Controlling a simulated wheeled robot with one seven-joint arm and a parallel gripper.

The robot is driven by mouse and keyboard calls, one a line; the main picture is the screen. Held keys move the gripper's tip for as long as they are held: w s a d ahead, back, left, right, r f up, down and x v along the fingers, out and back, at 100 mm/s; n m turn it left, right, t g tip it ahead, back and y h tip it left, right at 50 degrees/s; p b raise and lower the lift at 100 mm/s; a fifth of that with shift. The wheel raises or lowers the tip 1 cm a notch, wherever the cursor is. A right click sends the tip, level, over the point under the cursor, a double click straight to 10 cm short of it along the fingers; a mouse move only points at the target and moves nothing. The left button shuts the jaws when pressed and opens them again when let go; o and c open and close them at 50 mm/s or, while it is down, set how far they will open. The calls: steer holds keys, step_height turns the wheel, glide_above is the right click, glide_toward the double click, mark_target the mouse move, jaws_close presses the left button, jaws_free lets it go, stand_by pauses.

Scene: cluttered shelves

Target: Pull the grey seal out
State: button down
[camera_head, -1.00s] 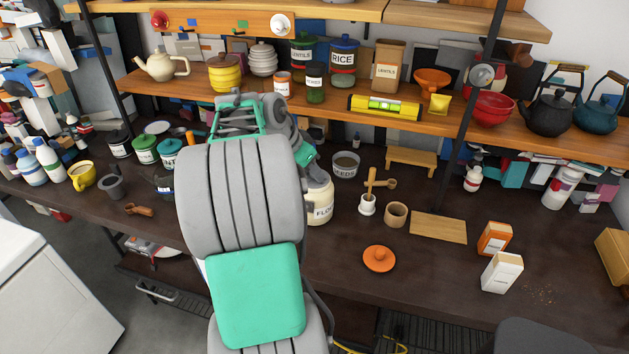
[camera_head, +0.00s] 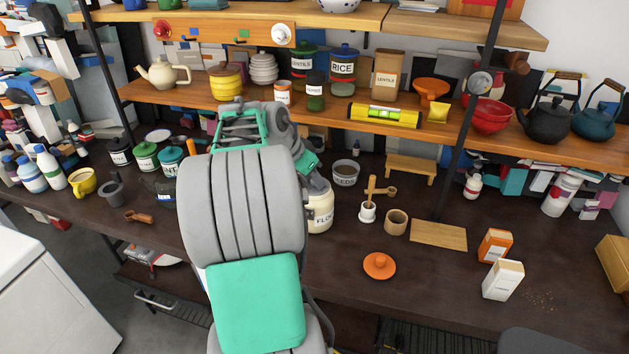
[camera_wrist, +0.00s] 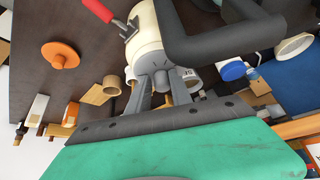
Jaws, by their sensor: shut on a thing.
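The cream jar (camera_head: 320,212), labelled as flour, stands on the dark counter, partly hidden behind my arm in the head view. In the wrist view the jar (camera_wrist: 146,28) has a red-handled metal clasp (camera_wrist: 100,12) at its side. The grey seal (camera_wrist: 153,58) shows at the jar's mouth in the wrist view. My gripper (camera_wrist: 160,78) has its two grey fingers shut on the seal. I cannot tell whether the seal is seated or lifted slightly. The fingers and seal are hidden behind my arm in the head view.
A seeds bowl (camera_head: 345,174), a mortar (camera_head: 367,212) and a wooden cup (camera_head: 395,222) stand right of the jar. An orange lid (camera_head: 379,266) lies in front. The counter's front middle is mostly clear.

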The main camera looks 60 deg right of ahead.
steer(key=shift+w+p, duration=0.1)
steer(key=shift+p, duration=0.45)
stand_by(0.4)
steer(key=shift+r, duration=0.15)
steer(key=shift+d+r+p, duration=0.1)
steer(key=shift+r+p, duration=1.7)
steer(key=shift+r, duration=0.75)
